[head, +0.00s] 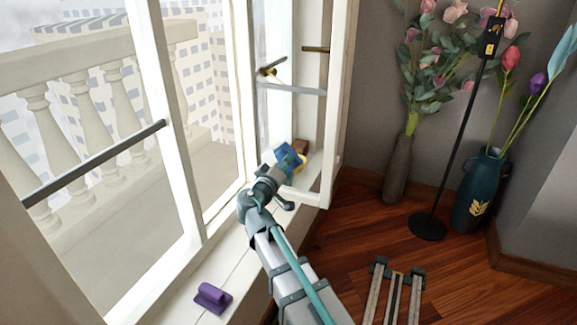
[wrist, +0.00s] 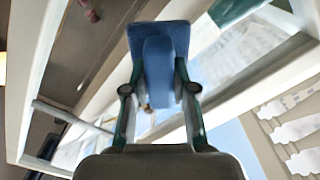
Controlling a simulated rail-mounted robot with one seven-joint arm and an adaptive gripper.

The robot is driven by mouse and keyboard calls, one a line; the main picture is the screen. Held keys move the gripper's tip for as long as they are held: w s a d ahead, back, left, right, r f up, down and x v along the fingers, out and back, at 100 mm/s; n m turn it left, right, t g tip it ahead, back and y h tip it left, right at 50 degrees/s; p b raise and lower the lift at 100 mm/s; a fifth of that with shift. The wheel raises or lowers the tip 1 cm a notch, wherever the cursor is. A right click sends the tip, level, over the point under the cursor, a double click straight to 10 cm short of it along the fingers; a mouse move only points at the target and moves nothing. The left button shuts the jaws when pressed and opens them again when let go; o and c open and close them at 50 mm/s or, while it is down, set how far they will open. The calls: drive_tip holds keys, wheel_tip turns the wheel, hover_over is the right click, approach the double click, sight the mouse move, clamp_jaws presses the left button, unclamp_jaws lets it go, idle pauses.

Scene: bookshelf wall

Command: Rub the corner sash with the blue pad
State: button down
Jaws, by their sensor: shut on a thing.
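My gripper (head: 279,168) is shut on the blue pad (head: 287,156) above the sill, by the lower part of the corner sash. In the wrist view the blue pad (wrist: 158,42) stands out beyond my gripper (wrist: 158,80), its handle held between the two fingers. The corner sash (head: 341,90) is a white-framed window leaf standing open at the right of the window. I cannot tell whether the pad touches its glass or frame. Part of the sash behind the pad and gripper is hidden.
A purple pad (head: 212,297) lies on the white sill (head: 240,254). A dark bar (head: 95,163) crosses the left window. Vases (head: 397,170) and a lamp stand (head: 428,227) occupy the right floor.

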drive_tip(key=a, duration=0.1)
drive_tip(key=w+a+b, duration=0.1)
drive_tip(key=a+b, duration=0.1)
drive_tip(key=shift+w+a, duration=0.3)
drive_tip(key=shift+s, duration=0.1)
drive_tip(key=shift+b+v, duration=0.65)
drive_tip(key=shift+v, duration=2.25)
drive_tip(key=shift+b+v, duration=0.3)
drive_tip(key=shift+v, duration=1.25)
